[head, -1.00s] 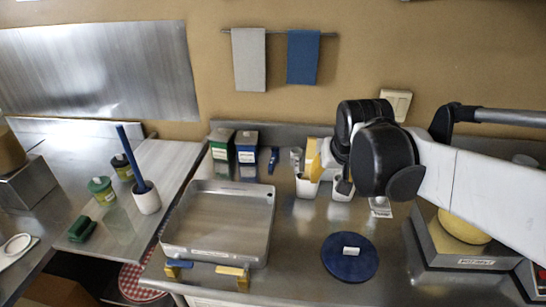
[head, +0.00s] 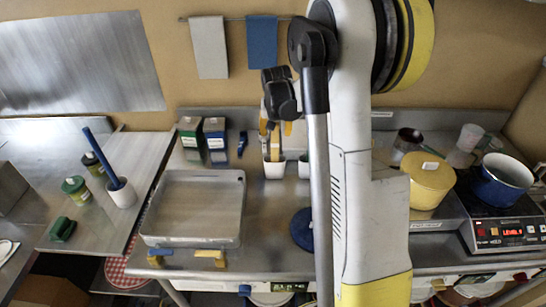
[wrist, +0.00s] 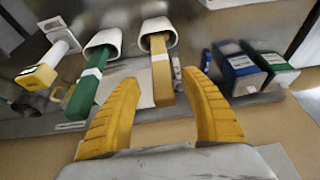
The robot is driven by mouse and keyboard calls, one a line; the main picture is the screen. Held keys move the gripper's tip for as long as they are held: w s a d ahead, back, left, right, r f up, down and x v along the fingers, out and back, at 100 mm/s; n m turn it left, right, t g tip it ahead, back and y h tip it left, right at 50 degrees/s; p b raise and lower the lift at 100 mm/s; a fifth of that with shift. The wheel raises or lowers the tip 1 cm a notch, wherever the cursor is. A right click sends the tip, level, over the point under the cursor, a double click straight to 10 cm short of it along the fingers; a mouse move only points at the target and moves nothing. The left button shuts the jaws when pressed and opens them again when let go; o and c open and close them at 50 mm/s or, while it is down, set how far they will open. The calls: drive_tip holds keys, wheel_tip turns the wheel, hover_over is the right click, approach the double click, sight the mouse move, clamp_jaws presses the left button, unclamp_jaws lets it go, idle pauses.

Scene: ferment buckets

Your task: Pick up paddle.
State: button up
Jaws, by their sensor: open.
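My gripper (head: 275,131) is open over the white cups at the back of the steel counter. In the wrist view its two yellow fingers (wrist: 160,82) point at a yellow-handled paddle (wrist: 161,76). The handle's near end shows between the fingertips, with gaps at both sides, and its far end sits in a white cup (wrist: 157,27). A green-handled one (wrist: 83,96) stands in a second white cup (wrist: 104,40), beside the left finger. In the head view the first cup (head: 274,170) is below my gripper. My arm hides part of this area.
A blue box (head: 215,132) and a green box (head: 190,130) stand left of the cups. A steel tray (head: 240,215) lies in front. A yellow pot (head: 427,183) and blue pan (head: 502,172) are at right. Another cup (head: 122,195) holds a blue handle at left.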

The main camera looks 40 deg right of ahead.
hover_over(275, 152)
drive_tip(key=w, duration=0.1)
drive_tip(key=f, duration=0.3)
drive_tip(key=f+b, duration=0.1)
drive_tip(key=f, duration=0.1)
drive_tip(key=shift+d, duration=0.3)
drive_tip(key=shift+r, duration=0.1)
clamp_jaws()
